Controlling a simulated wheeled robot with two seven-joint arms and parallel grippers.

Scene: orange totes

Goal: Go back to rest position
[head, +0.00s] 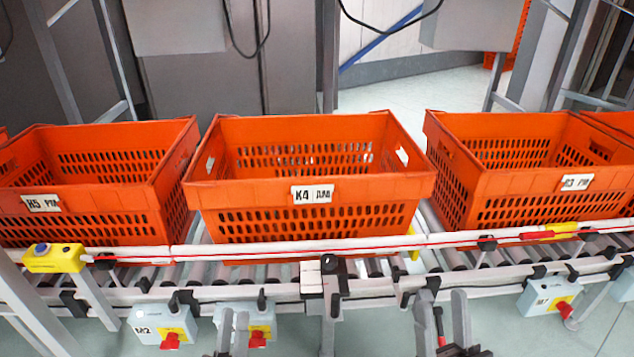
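My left gripper (233,328) shows at the bottom edge, left of centre, in front of the conveyor. Its two fingers point up with a narrow gap between them, and nothing is held. My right gripper (443,312) is at the bottom, right of centre, also in front of the conveyor. Its fingers stand wide apart and empty. Both grippers are below and apart from the orange totes. The middle tote (310,192) carries a K4 label and looks empty. The lower parts of both arms are cut off by the frame.
A left tote (95,190) and a right tote (530,182) stand on the roller conveyor (190,295) beside the middle one. Grey control boxes with red switches (162,325) hang under the front rail. A yellow button box (53,258) sits at the left.

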